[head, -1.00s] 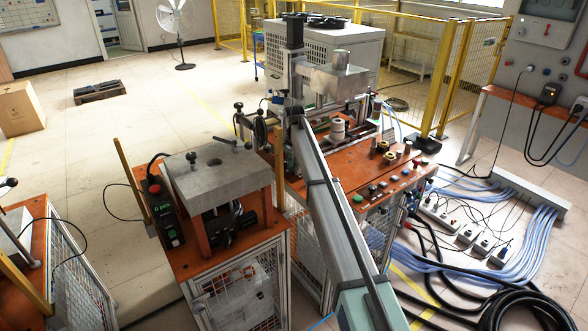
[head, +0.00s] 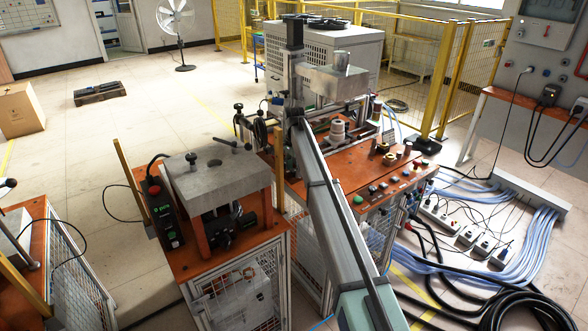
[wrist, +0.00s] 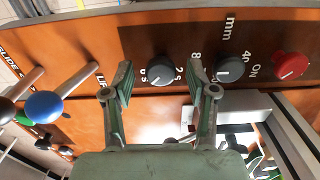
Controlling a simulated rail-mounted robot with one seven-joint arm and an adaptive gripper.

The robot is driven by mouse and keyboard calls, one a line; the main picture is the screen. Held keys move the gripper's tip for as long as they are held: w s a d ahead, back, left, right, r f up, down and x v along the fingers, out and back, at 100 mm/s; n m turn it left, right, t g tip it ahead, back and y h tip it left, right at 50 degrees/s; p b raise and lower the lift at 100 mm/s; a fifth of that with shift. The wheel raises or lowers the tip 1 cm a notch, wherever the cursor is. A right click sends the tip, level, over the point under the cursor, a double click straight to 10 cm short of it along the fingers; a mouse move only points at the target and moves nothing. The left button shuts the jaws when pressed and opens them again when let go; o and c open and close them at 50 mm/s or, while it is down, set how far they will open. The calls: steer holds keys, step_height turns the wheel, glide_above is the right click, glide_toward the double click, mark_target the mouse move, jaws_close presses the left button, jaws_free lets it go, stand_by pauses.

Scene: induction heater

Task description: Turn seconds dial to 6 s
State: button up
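The seconds dial is a dark round knob (wrist: 160,70) on the orange panel (wrist: 75,45) in the wrist view. White markings with an "s" are printed on both sides of it; the exact setting is too small to read. My gripper (wrist: 161,82) is open, with one green finger on each side of the dial in the picture. I see no clear contact between the fingers and the knob. In the head view my arm crosses the middle, and I cannot make out the gripper there.
A second dark dial marked mm (wrist: 230,69) sits just right of the right finger, then a red knob (wrist: 291,66). A blue ball-ended lever (wrist: 45,105) stands on the left.

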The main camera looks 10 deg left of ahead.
mark_target(294, 170)
steer(key=shift+r, duration=0.15)
step_height(294, 170, up, 12)
stand_by(0.6)
